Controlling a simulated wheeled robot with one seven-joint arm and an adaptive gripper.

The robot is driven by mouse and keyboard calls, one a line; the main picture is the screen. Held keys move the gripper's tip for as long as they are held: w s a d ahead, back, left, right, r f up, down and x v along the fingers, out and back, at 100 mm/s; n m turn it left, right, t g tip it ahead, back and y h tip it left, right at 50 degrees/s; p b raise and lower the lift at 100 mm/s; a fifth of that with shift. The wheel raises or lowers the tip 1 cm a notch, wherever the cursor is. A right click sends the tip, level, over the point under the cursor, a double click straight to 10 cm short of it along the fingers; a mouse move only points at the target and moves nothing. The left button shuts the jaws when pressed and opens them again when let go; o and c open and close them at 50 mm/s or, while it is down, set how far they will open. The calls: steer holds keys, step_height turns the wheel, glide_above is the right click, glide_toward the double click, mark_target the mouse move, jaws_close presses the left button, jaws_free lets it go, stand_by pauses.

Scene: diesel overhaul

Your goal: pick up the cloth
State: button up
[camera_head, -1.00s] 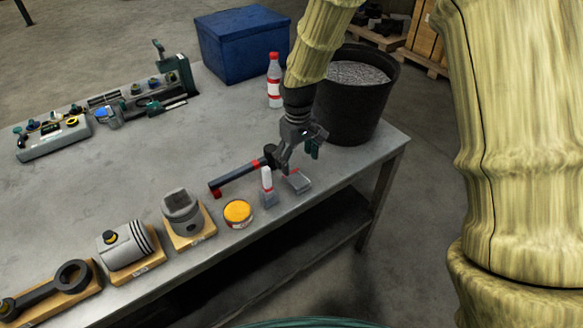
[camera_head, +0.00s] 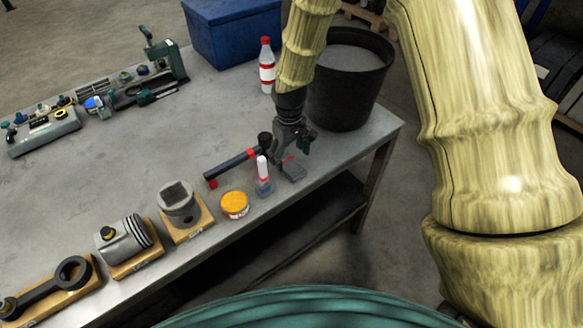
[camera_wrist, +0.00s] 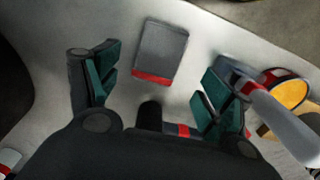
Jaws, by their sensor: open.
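The cloth (camera_head: 294,172) is a small flat grey piece with a red band, lying on the metal table near its front right edge. It shows whole in the wrist view (camera_wrist: 161,48), red band towards me. My gripper (camera_head: 291,152) is above the table at the cloth, pointing down and partly covering it in the head view. In the wrist view my gripper (camera_wrist: 160,82) has its green-padded fingers spread wide. The cloth lies ahead of and between them, not held.
A long black tool with red parts (camera_head: 233,165) lies beside my gripper. A small clear bottle (camera_head: 263,180) and a yellow-topped tin (camera_head: 234,205) stand close left. A black bucket (camera_head: 350,95) and red-capped bottle (camera_head: 266,68) stand behind. Engine parts line the front edge.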

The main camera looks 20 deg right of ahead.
mark_target(291, 165)
steer(key=shift+w+d+f+p, duration=0.1)
steer(key=shift+f+p, duration=0.3)
steer(key=shift+f, duration=0.15)
steer(key=shift+w+d+f+p, duration=0.1)
steer(key=shift+f+p, duration=0.3)
steer(key=shift+f, duration=0.15)
steer(key=shift+f+p, duration=0.45)
steer(key=shift+f, duration=0.9)
steer(key=shift+s, duration=0.1)
steer(key=c, duration=1.1)
